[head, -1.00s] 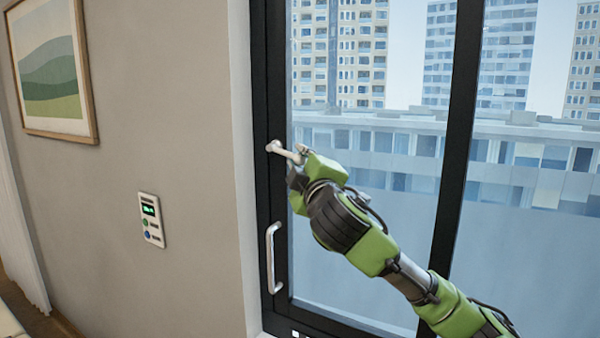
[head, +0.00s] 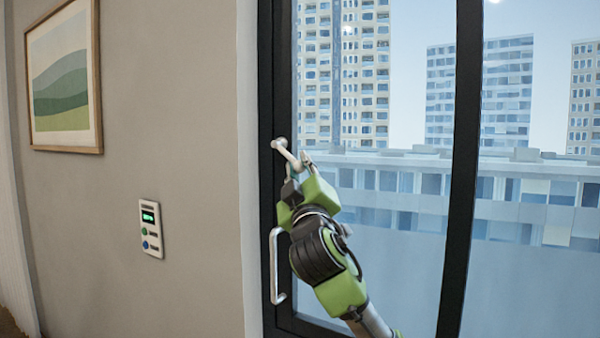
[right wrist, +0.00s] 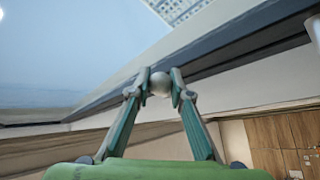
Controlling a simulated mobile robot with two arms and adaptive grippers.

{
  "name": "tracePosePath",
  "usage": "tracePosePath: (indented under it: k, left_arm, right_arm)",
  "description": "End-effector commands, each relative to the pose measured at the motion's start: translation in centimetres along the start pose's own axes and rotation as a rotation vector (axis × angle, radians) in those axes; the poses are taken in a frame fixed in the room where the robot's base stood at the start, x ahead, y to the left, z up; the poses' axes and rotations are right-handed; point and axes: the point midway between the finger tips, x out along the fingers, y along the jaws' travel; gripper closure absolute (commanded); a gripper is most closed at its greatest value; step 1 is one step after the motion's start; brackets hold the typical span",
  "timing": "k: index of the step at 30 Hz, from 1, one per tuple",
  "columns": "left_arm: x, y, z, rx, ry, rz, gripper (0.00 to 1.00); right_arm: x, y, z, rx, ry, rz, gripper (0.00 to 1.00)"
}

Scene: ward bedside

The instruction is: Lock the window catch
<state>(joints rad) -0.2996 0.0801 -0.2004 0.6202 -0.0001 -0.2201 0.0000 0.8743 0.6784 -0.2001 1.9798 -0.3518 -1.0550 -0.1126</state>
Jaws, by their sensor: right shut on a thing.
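The window catch (head: 287,152) is a pale lever with a round pivot end on the dark window frame, in the head view. It slants down and to the right from its pivot. My right gripper (head: 299,168) is shut on the lever's free end. In the right wrist view the two fingertips of my right gripper (right wrist: 160,88) close on the catch's round pale end (right wrist: 159,83). Part of the lever is hidden by the fingers. My left gripper is not in view.
A pale upright pull handle (head: 274,265) is on the frame below the catch, close to my right wrist. A small wall panel (head: 151,228) with a green display and a framed picture (head: 64,80) are on the wall at left. Window glass (head: 390,250) lies behind my arm.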

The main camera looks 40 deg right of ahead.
Motion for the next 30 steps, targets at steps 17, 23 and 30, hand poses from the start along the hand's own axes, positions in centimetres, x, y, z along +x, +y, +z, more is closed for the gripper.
tracePosePath:
  k: [17, 23, 30]
  left_arm:
    - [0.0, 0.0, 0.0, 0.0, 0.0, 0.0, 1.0]
    - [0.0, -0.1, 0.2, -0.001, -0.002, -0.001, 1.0]
    - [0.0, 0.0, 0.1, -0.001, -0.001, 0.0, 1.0]
  right_arm:
    - [0.0, 0.0, 0.0, 0.001, 0.0, 0.0, 0.64]
    - [-0.3, 0.0, 0.0, 0.0, 0.0, -0.001, 0.64]
    - [-3.5, -0.1, 0.0, 0.001, 0.002, -0.003, 0.64]
